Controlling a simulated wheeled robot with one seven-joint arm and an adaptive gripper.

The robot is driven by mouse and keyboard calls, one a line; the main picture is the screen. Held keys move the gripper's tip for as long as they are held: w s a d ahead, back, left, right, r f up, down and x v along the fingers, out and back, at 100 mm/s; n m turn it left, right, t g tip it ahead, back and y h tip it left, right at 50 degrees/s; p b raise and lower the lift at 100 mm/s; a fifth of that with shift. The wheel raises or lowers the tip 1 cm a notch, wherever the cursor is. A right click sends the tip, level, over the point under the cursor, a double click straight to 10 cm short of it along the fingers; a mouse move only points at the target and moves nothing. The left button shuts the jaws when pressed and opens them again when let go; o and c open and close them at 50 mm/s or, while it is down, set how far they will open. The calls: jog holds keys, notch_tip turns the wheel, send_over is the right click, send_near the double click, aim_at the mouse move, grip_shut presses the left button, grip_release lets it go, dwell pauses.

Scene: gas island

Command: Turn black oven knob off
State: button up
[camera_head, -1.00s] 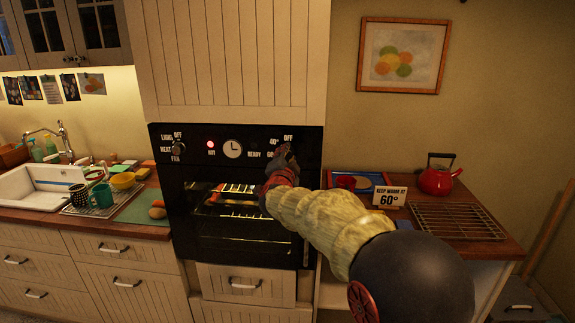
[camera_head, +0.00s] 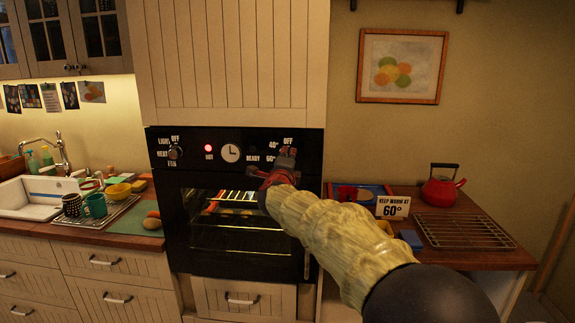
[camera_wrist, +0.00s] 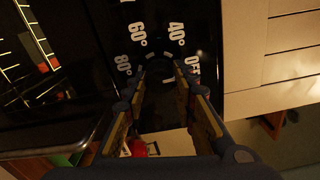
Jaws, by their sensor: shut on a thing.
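The black oven (camera_head: 235,205) has a dark control panel with two knobs. The right, black temperature knob (camera_wrist: 158,68) has white marks 40°, 60°, 80° and OFF around it in the wrist view. My gripper (camera_head: 286,160) is at this knob at the panel's right end. In the wrist view my gripper (camera_wrist: 160,80) has its two fingers on either side of the knob, shut on it. The fingers hide much of the knob, and I cannot tell exactly which mark it points to.
The left knob (camera_head: 175,152) is marked light, off, heat and fan. A red lamp (camera_head: 208,148) glows beside the clock (camera_head: 230,153). Right of the oven, a wooden counter holds a red kettle (camera_head: 442,188), a wire rack (camera_head: 462,231) and a 60° sign (camera_head: 392,206).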

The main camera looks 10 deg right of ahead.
jog(key=shift+f+m, duration=0.2)
jog(key=shift+m, duration=0.2)
jog(key=o, duration=1.1)
jog(key=shift+r, duration=0.1)
jog(key=v, duration=1.2)
